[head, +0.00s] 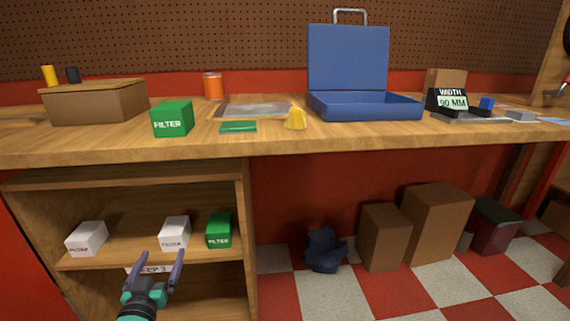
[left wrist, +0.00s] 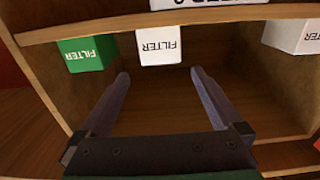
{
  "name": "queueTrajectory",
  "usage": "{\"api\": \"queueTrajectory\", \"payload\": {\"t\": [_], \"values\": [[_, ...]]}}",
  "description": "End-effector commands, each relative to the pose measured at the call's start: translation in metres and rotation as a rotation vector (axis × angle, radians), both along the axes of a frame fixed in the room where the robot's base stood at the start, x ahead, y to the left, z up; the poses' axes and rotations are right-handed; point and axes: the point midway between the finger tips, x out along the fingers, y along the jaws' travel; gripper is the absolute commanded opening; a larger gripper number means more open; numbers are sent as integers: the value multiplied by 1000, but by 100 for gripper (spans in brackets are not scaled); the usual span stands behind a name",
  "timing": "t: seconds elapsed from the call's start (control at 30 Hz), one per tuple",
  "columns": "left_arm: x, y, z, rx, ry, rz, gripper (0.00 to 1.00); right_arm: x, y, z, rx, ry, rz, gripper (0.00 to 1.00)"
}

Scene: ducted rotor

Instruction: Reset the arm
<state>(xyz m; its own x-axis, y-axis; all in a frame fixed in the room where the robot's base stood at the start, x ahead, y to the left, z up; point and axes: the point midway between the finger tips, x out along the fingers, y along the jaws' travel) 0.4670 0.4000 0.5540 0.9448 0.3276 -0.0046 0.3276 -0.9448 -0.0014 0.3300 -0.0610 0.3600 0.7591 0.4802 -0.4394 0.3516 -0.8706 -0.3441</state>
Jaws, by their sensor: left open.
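My left gripper (head: 161,256) is open and empty in front of the wooden shelf unit (head: 245,200) below the bench. In the left wrist view its two fingers (left wrist: 160,73) are spread with nothing between them. A white FILTER box (head: 174,232) stands on the shelf just beyond the fingertips, apart from them as far as I can tell; it also shows in the left wrist view (left wrist: 160,47). A green FILTER box (head: 219,230) stands to its right and another white FILTER box (head: 86,238) to its left. My right gripper is not in view.
On the bench (head: 300,147) are a green FILTER box (head: 173,118), a cardboard box (head: 97,103), a flat green piece (head: 238,127), a yellow piece (head: 296,118) and an open blue case (head: 365,106). Brown boxes (head: 437,225) stand on the checkered floor.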

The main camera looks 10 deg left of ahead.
Motion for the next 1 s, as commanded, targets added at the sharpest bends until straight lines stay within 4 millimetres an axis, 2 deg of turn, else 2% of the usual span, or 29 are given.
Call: {"api": "queueTrajectory", "payload": {"t": [0.07, 0.17, 0.27, 0.33, 0.37, 0.47, 0.5, 0.57, 0.6, 0.7, 0.73, 0.8, 0.83, 0.9, 1.0], "values": [[4, -5, -1, -14, 45, -15, 100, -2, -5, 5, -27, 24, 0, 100], [10, -23, -23, -49, 177, -57, 100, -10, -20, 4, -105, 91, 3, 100], [1, -53, -61, -89, 369, -120, 100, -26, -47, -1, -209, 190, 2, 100], [-19, -78, -90, -110, 521, -171, 100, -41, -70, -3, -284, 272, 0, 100], [-32, -88, -102, -117, 588, -193, 100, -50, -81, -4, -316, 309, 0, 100], [-89, -119, -135, -129, 815, -263, 100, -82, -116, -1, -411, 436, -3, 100], [-118, -128, -144, -131, 905, -290, 100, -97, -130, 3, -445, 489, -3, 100], [-167, -140, -152, -126, 1044, -329, 100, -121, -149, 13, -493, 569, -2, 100], [-202, -145, -153, -121, 1134, -353, 100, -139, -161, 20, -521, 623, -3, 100], [-283, -147, -152, -99, 1330, -400, 100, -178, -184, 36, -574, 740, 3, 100], [-301, -146, -151, -93, 1373, -409, 100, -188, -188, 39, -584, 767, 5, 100], [-333, -143, -151, -83, 1445, -424, 100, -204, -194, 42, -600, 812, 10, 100], [-342, -142, -152, -79, 1464, -427, 100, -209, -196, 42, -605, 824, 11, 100], [-352, -141, -155, -75, 1488, -433, 100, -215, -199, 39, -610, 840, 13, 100], [-354, -141, -159, -74, 1493, -434, 100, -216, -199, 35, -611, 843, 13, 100]]}}
